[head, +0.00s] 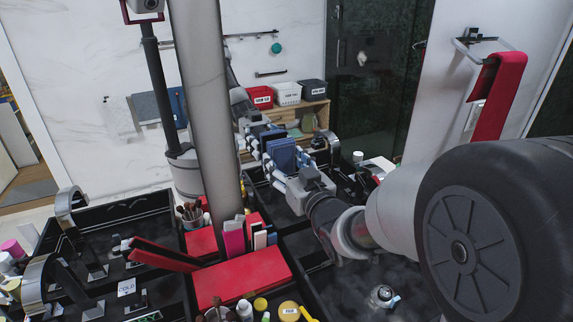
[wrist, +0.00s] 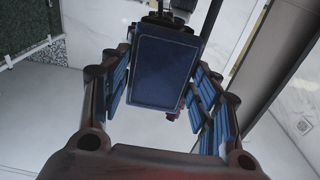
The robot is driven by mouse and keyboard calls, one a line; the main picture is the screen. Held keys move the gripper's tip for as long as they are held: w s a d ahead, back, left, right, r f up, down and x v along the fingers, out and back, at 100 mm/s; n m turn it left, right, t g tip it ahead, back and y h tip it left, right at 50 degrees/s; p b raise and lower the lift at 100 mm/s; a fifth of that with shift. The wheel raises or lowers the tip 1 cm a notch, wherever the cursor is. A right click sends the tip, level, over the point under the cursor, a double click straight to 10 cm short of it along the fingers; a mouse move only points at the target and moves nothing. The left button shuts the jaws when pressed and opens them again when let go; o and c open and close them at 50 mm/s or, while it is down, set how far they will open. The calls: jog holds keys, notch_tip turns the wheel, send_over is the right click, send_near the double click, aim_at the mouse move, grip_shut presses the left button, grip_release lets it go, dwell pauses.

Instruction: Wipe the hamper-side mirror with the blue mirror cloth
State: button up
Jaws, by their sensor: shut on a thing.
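My gripper (head: 283,160) is shut on the blue mirror cloth (head: 285,155), a dark blue flat pad. In the wrist view the cloth (wrist: 166,72) stands squarely between my two fingers. Behind it, in the head view, a second blue pad and fingers look like their reflection in the mirror (head: 290,45). The cloth appears close to the glass; I cannot tell whether it touches. The mirror's edges are not clear.
Red boxes (head: 240,278), cups and small bottles crowd the dark counter below. A tall curved faucet (head: 38,280) stands at left. A red towel (head: 500,95) hangs from a ring at right. Storage baskets (head: 287,93) appear farther back, seemingly reflected.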

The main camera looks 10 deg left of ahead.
jog(key=shift+w+a, duration=0.45)
jog(key=shift+w, duration=0.15)
jog(key=shift+w+d+b, duration=0.25)
jog(key=shift+w+d, duration=0.35)
jog(key=shift+d, duration=0.2)
jog(key=shift+w+d+b, duration=0.25)
jog(key=shift+w+d, duration=0.35)
jog(key=shift+d, duration=0.2)
jog(key=shift+s+a+b, duration=0.5)
jog(key=shift+a, duration=0.2)
jog(key=shift+s+a+b, duration=0.45)
jog(key=shift+a+b, duration=0.05)
jog(key=shift+a, duration=0.2)
jog(key=shift+s+a+r, duration=0.1)
jog(key=shift+s+a, duration=0.1)
jog(key=shift+a, duration=0.05)
